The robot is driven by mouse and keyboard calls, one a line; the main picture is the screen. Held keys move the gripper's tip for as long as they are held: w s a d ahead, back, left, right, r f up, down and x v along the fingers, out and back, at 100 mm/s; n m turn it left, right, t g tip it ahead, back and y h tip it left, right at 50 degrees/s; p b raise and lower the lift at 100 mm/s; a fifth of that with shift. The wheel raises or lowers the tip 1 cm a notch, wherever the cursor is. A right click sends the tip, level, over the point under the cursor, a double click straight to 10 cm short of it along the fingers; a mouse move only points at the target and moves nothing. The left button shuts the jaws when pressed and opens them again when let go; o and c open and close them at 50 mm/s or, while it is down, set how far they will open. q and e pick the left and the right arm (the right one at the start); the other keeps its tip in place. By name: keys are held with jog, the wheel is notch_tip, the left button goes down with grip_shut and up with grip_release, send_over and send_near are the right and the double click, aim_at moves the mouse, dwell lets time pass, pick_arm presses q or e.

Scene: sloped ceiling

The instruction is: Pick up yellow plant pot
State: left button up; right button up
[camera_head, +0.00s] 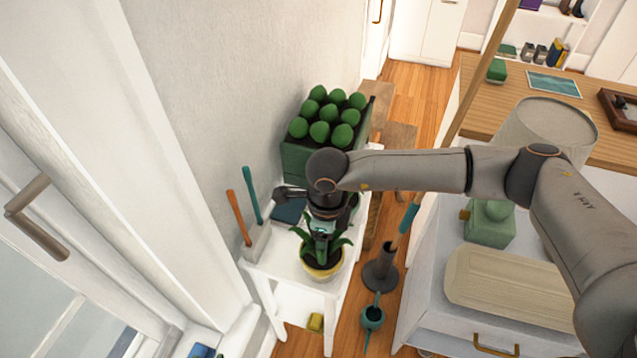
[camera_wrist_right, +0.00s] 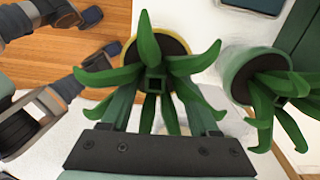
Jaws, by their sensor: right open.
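The yellow plant pot (camera_head: 324,272) with a spiky green plant stands upright on a small white table (camera_head: 290,268) in the head view. In the right wrist view, its yellow rim (camera_wrist_right: 126,50) shows behind the leaves. My right gripper (camera_head: 322,232) points down just above the plant. In the right wrist view, its open fingers (camera_wrist_right: 157,92) are on either side of the lower leaves, with their tips partly hidden by them. I cannot tell whether they touch the leaves. My left gripper is not in view.
A green pot (camera_wrist_right: 243,75) with a similar plant stands close right of the yellow one in the wrist view. A green planter (camera_head: 300,160) is behind my right gripper. Orange and teal handled tools (camera_head: 240,215) stand left. A wall and window bound the left side.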

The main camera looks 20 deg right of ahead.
jog(key=shift+r, duration=0.35)
grip_shut()
jog(key=shift+r, duration=0.1)
dwell(1.0)
